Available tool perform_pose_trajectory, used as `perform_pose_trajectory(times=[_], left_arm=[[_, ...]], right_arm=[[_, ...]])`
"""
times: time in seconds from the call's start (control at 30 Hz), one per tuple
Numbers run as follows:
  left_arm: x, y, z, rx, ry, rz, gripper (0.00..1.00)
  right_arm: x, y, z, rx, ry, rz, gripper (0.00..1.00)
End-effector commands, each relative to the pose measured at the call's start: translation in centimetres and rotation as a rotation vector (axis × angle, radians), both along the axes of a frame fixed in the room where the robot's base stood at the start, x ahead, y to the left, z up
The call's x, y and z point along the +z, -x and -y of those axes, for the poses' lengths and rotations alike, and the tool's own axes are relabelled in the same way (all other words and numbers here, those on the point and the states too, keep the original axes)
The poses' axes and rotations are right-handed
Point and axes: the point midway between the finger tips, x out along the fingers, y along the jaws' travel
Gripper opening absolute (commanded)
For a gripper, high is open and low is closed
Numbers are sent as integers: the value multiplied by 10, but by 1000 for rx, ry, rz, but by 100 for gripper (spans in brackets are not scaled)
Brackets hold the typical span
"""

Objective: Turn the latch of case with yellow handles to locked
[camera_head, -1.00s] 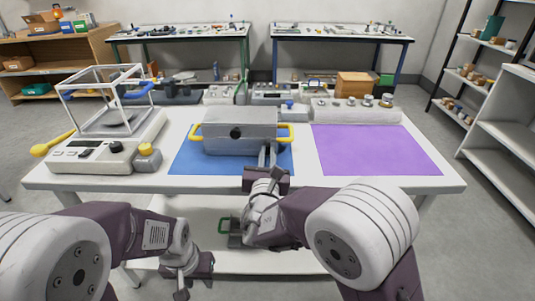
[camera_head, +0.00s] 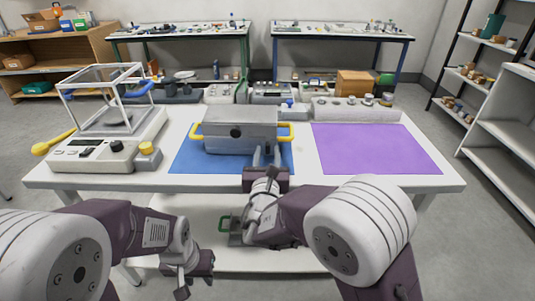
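The grey case (camera_head: 240,118) with yellow handles (camera_head: 196,131) stands on the blue mat (camera_head: 188,158), its lid down. A round black latch knob (camera_head: 235,132) is on its front face, left of centre; its setting is too small to read. My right gripper (camera_head: 266,154) is at the front right of the case, just below the right yellow handle, its fingers upright and slightly apart with nothing seen between them. Whether it touches the case is unclear. My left gripper (camera_head: 195,280) hangs low in front of the table; its fingertips are small and hard to make out.
A balance with a clear draft shield (camera_head: 105,100) stands on the table's left. A purple mat (camera_head: 375,150) at right is bare. A grey block with metal weights (camera_head: 355,110) stands behind it. A lower shelf (camera_head: 300,262) lies under the table.

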Motion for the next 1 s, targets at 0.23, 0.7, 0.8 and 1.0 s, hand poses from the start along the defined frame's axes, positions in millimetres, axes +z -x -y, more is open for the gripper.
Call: perform_pose_trajectory(times=[0.23,0.7,0.8,1.0], left_arm=[[1,0,0,0,0,0,36],[11,0,0,0,0,0,36],[11,0,0,0,0,0,36],[11,0,0,0,0,0,36]], right_arm=[[1,2,0,1,-1,1,35],[1,86,-3,3,0,0,35],[0,91,-3,1,0,0,35],[0,91,-2,0,-1,1,35]])
